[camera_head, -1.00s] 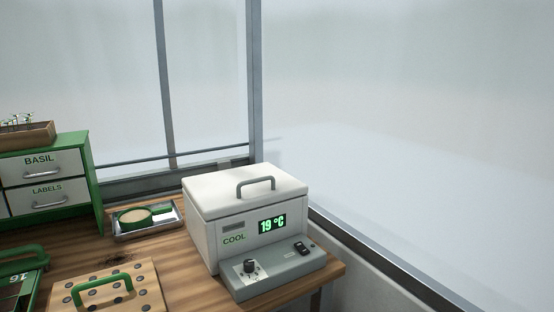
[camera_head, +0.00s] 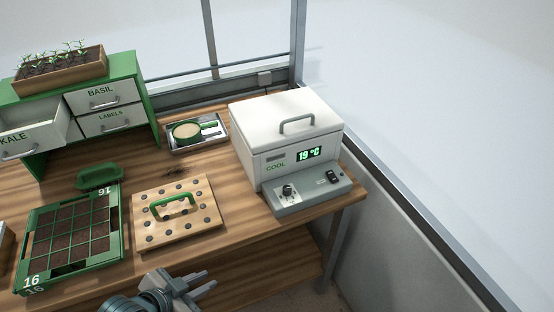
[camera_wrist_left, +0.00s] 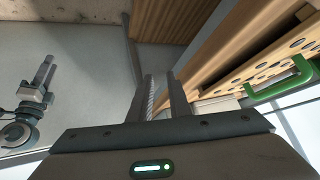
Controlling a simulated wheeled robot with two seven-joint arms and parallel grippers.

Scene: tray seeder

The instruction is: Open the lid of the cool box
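The white cool box (camera_head: 260,150) stands at the right end of the wooden table. Its lid (camera_head: 262,108) is closed, with a grey handle (camera_head: 297,123) on top. The front display reads 19 °C. My left gripper (camera_head: 212,282) is low in front of the table edge, well apart from the box. Its two fingers show a gap with nothing between them, also in the left wrist view (camera_wrist_left: 163,85). Another gripper, apparently my right one (camera_wrist_left: 45,68), shows at the left of that wrist view. Its finger opening is unclear.
A dibber board (camera_head: 150,231) with a green handle and a green seed tray (camera_head: 122,238) lie left of the box. A metal tray (camera_head: 183,149) with a sieve sits behind. A drawer cabinet (camera_head: 148,108) has its KALE drawer (camera_head: 45,133) pulled out. A wall bounds the right side.

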